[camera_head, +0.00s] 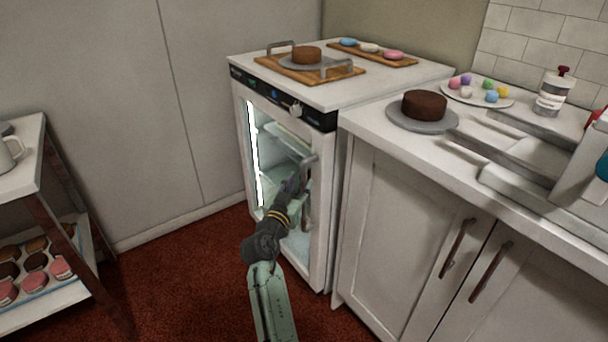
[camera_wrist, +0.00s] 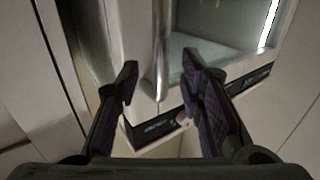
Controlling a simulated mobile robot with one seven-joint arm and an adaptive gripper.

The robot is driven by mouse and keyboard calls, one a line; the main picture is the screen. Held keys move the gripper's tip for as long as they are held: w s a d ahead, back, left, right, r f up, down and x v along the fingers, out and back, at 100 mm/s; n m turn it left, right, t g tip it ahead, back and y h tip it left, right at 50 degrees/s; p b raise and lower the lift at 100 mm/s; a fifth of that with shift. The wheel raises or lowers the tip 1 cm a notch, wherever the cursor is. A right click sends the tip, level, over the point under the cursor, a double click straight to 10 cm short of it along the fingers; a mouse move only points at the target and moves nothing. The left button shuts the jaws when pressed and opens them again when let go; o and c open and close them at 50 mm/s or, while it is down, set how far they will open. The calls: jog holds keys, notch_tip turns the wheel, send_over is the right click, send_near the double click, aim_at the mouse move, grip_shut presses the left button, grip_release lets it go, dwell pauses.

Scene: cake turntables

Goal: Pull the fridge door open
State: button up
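The small white fridge (camera_head: 334,190) stands against the wall, and its glass-fronted door (camera_head: 285,143) looks shut. A grey vertical handle (camera_head: 306,212) runs down the right side of the door; it also shows in the wrist view (camera_wrist: 162,45). My gripper (camera_head: 296,182) is at the handle, partly covering it in the head view. In the wrist view my gripper (camera_wrist: 160,72) has its two fingers apart, one on each side of the handle. A gap shows between handle and fingers, and I cannot see contact.
A board with a cake on a grey plate (camera_head: 307,56) sits on the fridge top. A counter with cabinet doors (camera_head: 400,215) adjoins at right, bearing another cake (camera_head: 424,104). A shelf cart (camera_head: 30,172) stands at left. Red carpet (camera_head: 190,265) before the fridge is clear.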

aim_at(303, 178)
jog(key=shift+x, duration=2.25)
jog(key=shift+c, duration=0.2)
grip_shut()
